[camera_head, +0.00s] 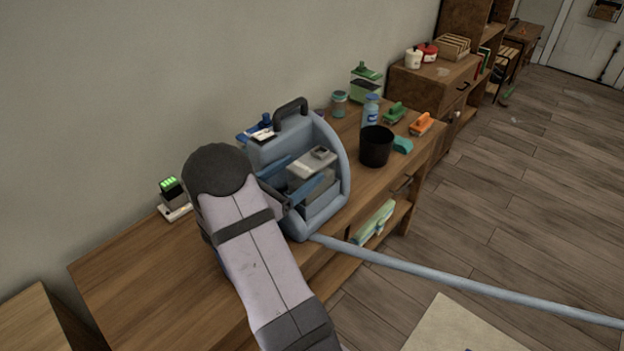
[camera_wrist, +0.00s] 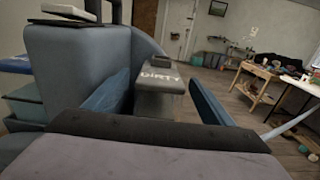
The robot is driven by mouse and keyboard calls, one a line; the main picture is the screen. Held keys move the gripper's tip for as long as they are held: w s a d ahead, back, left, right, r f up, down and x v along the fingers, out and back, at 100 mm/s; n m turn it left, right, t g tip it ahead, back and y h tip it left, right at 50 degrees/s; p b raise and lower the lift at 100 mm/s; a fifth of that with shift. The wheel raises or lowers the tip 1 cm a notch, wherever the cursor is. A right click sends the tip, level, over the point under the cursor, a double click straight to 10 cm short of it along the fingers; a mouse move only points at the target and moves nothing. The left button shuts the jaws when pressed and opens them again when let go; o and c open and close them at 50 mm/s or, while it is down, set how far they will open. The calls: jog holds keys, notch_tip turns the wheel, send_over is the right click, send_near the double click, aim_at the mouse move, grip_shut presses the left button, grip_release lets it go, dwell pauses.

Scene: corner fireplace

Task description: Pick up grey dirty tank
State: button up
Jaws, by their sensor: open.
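The grey dirty tank (camera_head: 313,163) sits in the open side of a blue-grey cleaning machine (camera_head: 334,150) on the wooden bench. In the wrist view its grey lid, lettered "DIRTY" (camera_wrist: 160,75), has a small dark block on top. My gripper (camera_head: 300,178) is open, its two blue fingers reaching into the machine at the tank. In the wrist view my gripper (camera_wrist: 160,98) shows one finger to each side of the tank, with the tank between or just beyond the tips. I cannot tell whether they touch. The tank's lower part is partly hidden.
A black cup (camera_head: 376,147), a blue bottle (camera_head: 371,110) and orange and green brushes stand right of the machine. A charger with green lights (camera_head: 172,191) is at the left. A blue-grey hose (camera_head: 450,283) runs right from the machine. The bench's left end is clear.

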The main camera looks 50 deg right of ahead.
aim_at(312, 160)
jog(key=shift+d+r+p, duration=0.15)
jog(key=shift+d+p, duration=0.2)
jog(key=shift+d, duration=0.25)
jog(key=shift+d+p, duration=0.75)
jog(key=shift+d, duration=1.35)
jog(key=shift+c, duration=0.7)
grip_shut()
jog(key=shift+r, duration=0.15)
